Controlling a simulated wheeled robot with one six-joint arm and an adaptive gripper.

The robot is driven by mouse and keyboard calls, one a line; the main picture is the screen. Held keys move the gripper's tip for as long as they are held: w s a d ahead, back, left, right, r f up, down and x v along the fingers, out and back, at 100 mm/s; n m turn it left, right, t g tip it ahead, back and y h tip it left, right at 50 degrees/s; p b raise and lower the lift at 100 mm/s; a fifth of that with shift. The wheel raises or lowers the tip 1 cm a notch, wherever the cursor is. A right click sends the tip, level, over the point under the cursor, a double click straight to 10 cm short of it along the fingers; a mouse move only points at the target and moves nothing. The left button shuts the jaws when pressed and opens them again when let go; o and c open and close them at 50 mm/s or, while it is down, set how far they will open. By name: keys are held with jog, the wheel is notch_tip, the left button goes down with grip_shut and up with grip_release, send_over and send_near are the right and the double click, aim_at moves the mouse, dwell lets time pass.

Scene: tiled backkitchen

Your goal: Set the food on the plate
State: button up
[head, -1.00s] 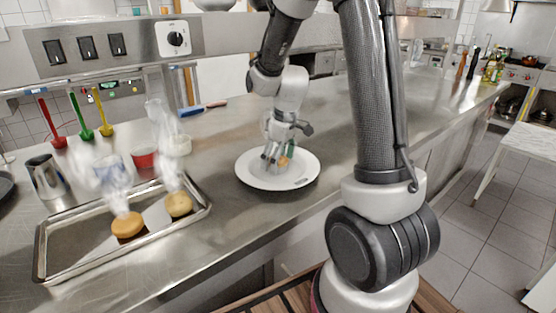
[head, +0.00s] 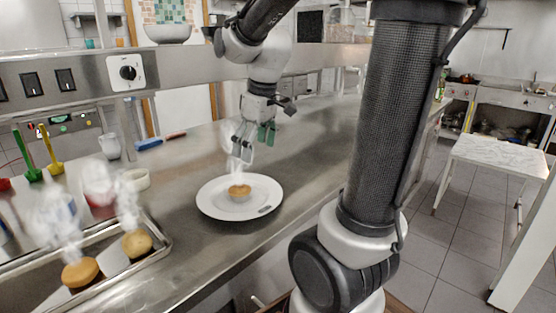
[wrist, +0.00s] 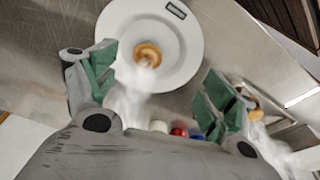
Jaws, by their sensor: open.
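A white round plate (head: 214,205) lies flat on the steel counter, and it also shows in the wrist view (wrist: 188,62). One small golden-brown food piece (head: 240,190) rests on the plate near its middle, steaming; the wrist view shows it too (wrist: 148,52). My gripper (head: 255,142) is open and empty, above and slightly behind the plate, clear of the food. Its spread green-padded fingers (wrist: 160,88) frame the plate's near side in the wrist view. Two more round food pieces, one orange-brown (head: 80,272) and one paler (head: 137,243), sit steaming on the metal tray (head: 166,247).
Steam blurs a red cup (head: 98,190) and other items behind the tray. Red, green and yellow utensils (head: 50,150) stand at left. The counter right of the plate is clear.

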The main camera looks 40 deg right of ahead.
jog(key=s+r+m+t, duration=0.1)
jog(key=s+m, duration=0.3)
jog(key=s, duration=1)
jog(key=shift+s+d+r+m+t+h, duration=0.3)
jog(key=shift+s+r+m+t, duration=0.05)
jog(key=shift+s+m+t, duration=0.05)
